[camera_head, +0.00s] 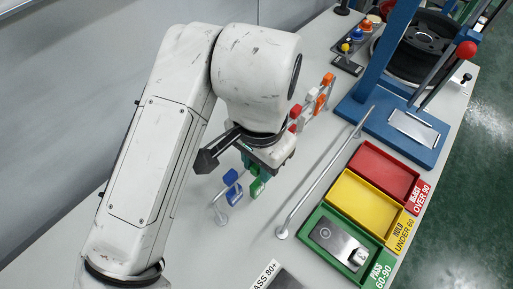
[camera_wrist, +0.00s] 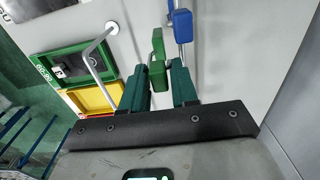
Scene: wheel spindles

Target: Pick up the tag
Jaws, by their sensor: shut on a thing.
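Several coloured tags hang along a thin metal rail on the bench. A green tag (camera_head: 257,187) shows just below my gripper (camera_head: 250,164) in the head view. In the wrist view the green tag (camera_wrist: 157,43) has its near end between the two teal fingers of my gripper (camera_wrist: 160,80), which is shut on it. A blue tag (camera_head: 234,193) is close beside it, and it shows just beyond the right finger in the wrist view (camera_wrist: 182,24). Red, white and orange tags (camera_head: 321,93) are farther along, partly behind my arm. My arm hides part of the rail.
Red (camera_head: 383,170), yellow (camera_head: 364,205) and green (camera_head: 316,222) trays stand to the right, behind a raised metal bar (camera_head: 325,180). The green tray holds a metal plate (camera_head: 338,240). A blue stand (camera_head: 395,120) with a black wheel (camera_head: 420,50) is at the back right.

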